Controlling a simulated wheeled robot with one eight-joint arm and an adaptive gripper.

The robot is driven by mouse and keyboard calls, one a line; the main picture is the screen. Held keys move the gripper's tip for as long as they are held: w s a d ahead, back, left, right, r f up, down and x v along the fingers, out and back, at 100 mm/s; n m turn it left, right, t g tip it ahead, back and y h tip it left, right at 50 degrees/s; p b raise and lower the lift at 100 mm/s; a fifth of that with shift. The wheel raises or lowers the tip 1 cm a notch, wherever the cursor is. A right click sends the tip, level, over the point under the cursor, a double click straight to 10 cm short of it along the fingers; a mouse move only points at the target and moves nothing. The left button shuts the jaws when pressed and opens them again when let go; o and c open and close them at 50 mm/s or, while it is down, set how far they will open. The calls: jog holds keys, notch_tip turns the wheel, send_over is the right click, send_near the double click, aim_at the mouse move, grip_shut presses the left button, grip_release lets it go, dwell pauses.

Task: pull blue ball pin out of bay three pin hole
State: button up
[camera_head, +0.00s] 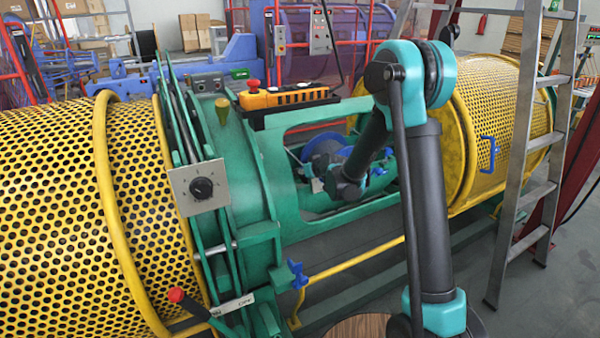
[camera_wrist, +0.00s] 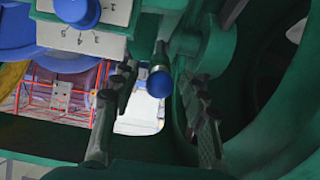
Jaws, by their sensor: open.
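The blue ball pin (camera_wrist: 159,82) shows in the wrist view, with a round blue knob and a short metal neck running up towards a green bracket (camera_wrist: 205,42). My gripper (camera_wrist: 156,92) is open, with one dark finger to the left of the ball and one to the right. The ball is between the fingers near their tips, and I see gaps on both sides. The pin hole is not clearly visible. In the head view my arm reaches into the green frame's opening, and the ball pin cannot be made out there.
A white numbered plate (camera_wrist: 85,38) with a blue knob is at upper left in the wrist view. The green frame (camera_head: 262,165) surrounds my arm's end. Yellow perforated drums (camera_head: 60,200) flank it, an orange control box (camera_head: 285,96) sits on top, and a ladder (camera_head: 525,120) stands right.

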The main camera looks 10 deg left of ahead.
jog(key=shift+c, duration=0.2)
dwell(0.7)
grip_shut()
jog(key=shift+v, duration=2.95)
jog(key=shift+s+d+r, duration=0.1)
jog(key=shift+s, duration=0.1)
jog(key=shift+v, duration=1.3)
